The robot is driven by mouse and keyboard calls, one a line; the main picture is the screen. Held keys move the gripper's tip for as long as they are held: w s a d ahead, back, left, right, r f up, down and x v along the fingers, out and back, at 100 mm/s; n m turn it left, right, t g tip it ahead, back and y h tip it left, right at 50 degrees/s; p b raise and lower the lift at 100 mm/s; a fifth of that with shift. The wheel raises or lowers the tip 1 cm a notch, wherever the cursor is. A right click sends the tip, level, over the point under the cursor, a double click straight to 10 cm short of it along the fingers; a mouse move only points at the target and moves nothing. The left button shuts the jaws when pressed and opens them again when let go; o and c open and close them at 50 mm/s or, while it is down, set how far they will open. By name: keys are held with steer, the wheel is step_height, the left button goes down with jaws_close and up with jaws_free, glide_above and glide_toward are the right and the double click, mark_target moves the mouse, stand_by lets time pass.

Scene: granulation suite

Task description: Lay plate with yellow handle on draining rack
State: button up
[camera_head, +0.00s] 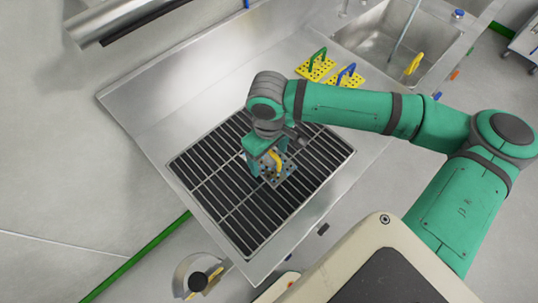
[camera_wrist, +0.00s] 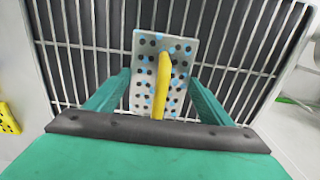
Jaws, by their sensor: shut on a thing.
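The plate with the yellow handle (camera_head: 287,169) is a pale perforated plate with blue marks. It is over the draining rack (camera_head: 225,200), a dark barred grid set in the steel counter. In the wrist view the plate (camera_wrist: 147,72) lies flat to the bars, with its yellow handle (camera_wrist: 162,85) running towards my gripper. My gripper (camera_head: 268,168) is shut on the plate, with a green finger on either side of it in the wrist view (camera_wrist: 157,85). Whether the plate touches the bars cannot be told.
A yellow plate with a green handle (camera_head: 315,67) and a yellow plate with a blue handle (camera_head: 346,76) lie on the counter behind my arm. A sink (camera_head: 375,40) at the back right holds something yellow (camera_head: 414,64). Most of the rack is bare.

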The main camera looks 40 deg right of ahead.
steer(key=shift+f, duration=0.15)
steer(key=o, duration=1.3)
steer(key=shift+o, duration=0.2)
step_height(320, 180, up, 12)
steer(key=shift+f, duration=0.1)
steer(key=shift+r, duration=0.2)
steer(key=shift+s, duration=0.1)
